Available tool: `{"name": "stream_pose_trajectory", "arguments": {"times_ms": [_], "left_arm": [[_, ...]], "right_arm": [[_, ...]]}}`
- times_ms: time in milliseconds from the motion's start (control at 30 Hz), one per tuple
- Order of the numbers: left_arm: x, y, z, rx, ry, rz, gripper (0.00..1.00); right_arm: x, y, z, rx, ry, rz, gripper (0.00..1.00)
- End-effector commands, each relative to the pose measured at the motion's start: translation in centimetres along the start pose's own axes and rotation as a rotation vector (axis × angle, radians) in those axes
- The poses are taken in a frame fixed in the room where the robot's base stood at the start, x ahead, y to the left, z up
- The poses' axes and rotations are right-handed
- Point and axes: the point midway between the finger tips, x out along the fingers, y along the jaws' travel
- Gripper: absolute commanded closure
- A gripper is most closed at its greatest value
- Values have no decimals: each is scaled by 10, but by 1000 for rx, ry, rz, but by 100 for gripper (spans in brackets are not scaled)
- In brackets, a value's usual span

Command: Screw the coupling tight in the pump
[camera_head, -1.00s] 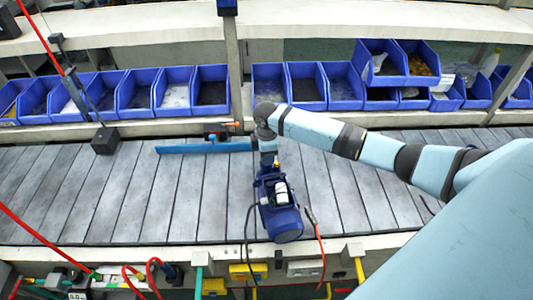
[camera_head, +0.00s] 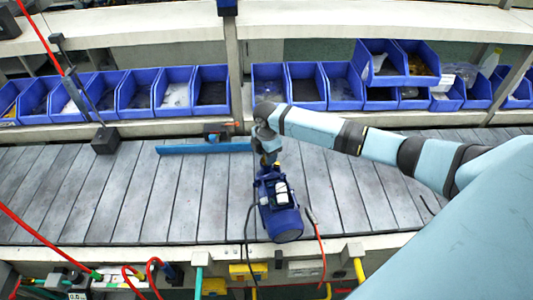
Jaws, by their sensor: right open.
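The blue pump (camera_head: 280,205) stands on the slatted conveyor, with its motor end toward the front edge. My right arm comes in from the right, and my right gripper (camera_head: 268,158) points down at the pump's far end. The gripper is open and small in the picture. The coupling cannot be made out; the gripper and wrist cover that end of the pump. My left gripper is not in view.
A blue bar (camera_head: 205,147) lies on the conveyor (camera_head: 130,195) left of my wrist. Blue bins (camera_head: 174,90) line the back. A black block (camera_head: 105,140) stands at left. Cables hang beside the pump. The slats left of the pump are clear.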

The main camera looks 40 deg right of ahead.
Motion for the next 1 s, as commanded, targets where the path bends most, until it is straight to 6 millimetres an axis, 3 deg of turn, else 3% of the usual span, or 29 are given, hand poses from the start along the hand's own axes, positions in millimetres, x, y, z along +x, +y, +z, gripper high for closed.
{"name": "stream_pose_trajectory", "arguments": {"times_ms": [233,700,767,900,1000], "left_arm": [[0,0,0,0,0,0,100],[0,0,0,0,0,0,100],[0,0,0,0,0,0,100],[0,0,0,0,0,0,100],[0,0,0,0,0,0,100]], "right_arm": [[-1,1,0,-250,-1,2,55],[0,0,0,-266,0,1,55],[0,0,0,-266,0,1,66],[0,0,0,-266,-1,1,98],[0,0,0,-261,0,0,100]]}}
